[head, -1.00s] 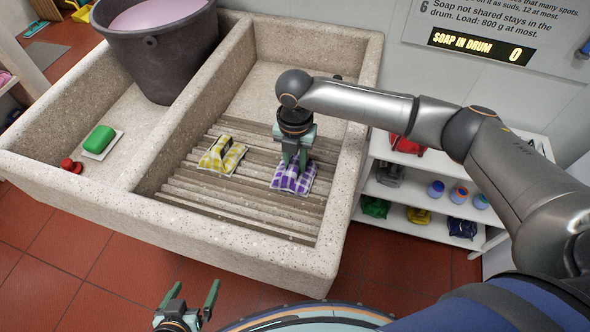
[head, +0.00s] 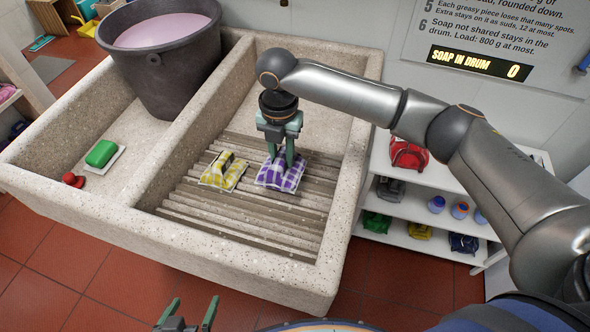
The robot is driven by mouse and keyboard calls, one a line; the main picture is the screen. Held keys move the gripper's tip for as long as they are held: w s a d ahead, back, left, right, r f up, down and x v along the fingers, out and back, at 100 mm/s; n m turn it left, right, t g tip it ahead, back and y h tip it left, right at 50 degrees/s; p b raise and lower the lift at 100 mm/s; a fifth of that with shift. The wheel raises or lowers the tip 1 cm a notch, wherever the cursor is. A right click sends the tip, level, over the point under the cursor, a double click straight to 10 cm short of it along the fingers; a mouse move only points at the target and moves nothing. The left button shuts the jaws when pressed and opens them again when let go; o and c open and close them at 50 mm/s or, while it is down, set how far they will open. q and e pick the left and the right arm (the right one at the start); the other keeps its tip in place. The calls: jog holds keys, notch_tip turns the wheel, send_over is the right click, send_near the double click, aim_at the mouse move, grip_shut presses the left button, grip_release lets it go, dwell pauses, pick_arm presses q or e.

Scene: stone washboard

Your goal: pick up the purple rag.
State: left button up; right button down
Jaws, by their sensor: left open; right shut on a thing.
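The purple and white checked rag (head: 280,178) is on the ribbed washboard (head: 240,222) in the right basin of the stone sink. My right gripper (head: 281,163) points down from above and is shut on the rag's top. Whether the rag is clear of the ribs cannot be told. A yellow and white checked rag (head: 222,175) lies close by on its left. My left gripper (head: 187,318) is open and empty at the bottom edge of the view, in front of the sink.
A dark bucket of pinkish liquid (head: 163,30) stands in the left basin. A green soap bar (head: 101,153) and a small red object (head: 73,180) are there too. A white shelf (head: 392,208) with several cloths and jars stands right of the sink.

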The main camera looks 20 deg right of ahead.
jog(key=w+a+r, duration=0.6)
jog(key=a, duration=0.2)
jog(key=shift+w+a+b, duration=0.2)
jog(key=shift+a+b, duration=0.1)
jog(key=shift+a, duration=0.05)
jog(key=shift+r, duration=0.1)
jog(key=c, duration=1.2)
grip_release()
grip_shut()
